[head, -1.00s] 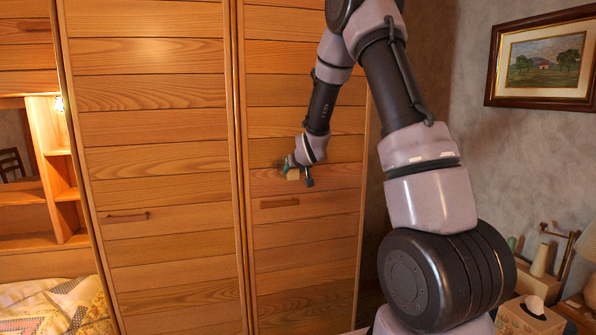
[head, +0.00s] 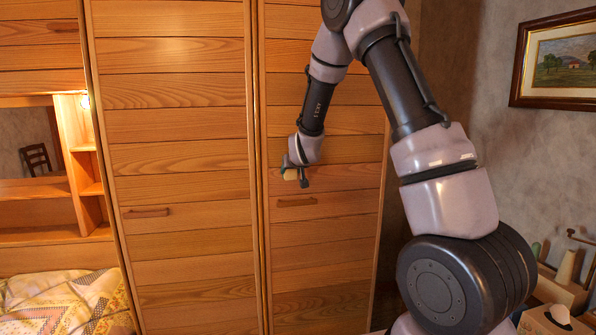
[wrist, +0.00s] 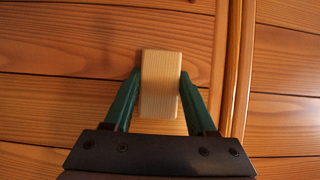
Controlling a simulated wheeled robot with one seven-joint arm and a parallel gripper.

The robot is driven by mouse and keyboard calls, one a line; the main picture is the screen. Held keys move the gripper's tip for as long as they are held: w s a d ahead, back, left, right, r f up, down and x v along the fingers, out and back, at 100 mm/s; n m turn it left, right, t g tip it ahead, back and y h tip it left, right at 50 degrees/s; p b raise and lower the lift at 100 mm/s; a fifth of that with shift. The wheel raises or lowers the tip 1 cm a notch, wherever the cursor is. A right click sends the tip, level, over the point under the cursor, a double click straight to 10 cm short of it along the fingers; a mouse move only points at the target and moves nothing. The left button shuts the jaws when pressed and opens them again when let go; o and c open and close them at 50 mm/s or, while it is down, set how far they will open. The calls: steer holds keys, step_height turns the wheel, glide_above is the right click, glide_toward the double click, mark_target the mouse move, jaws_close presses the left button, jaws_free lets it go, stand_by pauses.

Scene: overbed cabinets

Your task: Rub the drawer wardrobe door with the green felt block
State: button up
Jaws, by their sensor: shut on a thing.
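My gripper (head: 294,172) is in front of the right-hand wardrobe door (head: 330,235), near that door's left edge and just above its handle (head: 297,201). It is shut on a block (wrist: 161,84), which shows as pale wood between the two green fingers in the wrist view. I cannot tell whether the block touches the door. The planked door surface (wrist: 60,100) lies behind it in the wrist view.
A second wardrobe door (head: 180,180) stands to the left, with its own handle (head: 148,213). A bed (head: 65,300) and open shelves are further left.

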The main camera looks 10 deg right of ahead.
steer(key=shift+w+a+r, duration=0.1)
steer(key=shift+a+r, duration=0.05)
steer(key=shift+a, duration=0.25)
steer(key=shift+d+r, duration=0.15)
steer(key=shift+r, duration=0.2)
steer(key=shift+s+d, duration=0.2)
steer(key=shift+d, duration=1.65)
steer(key=shift+w+d+f, duration=0.1)
steer(key=shift+d, duration=3.75)
steer(key=shift+w, duration=0.1)
steer(key=shift+a, duration=0.1)
steer(key=shift+a, duration=3.8)
steer(key=shift+a, duration=1.8)
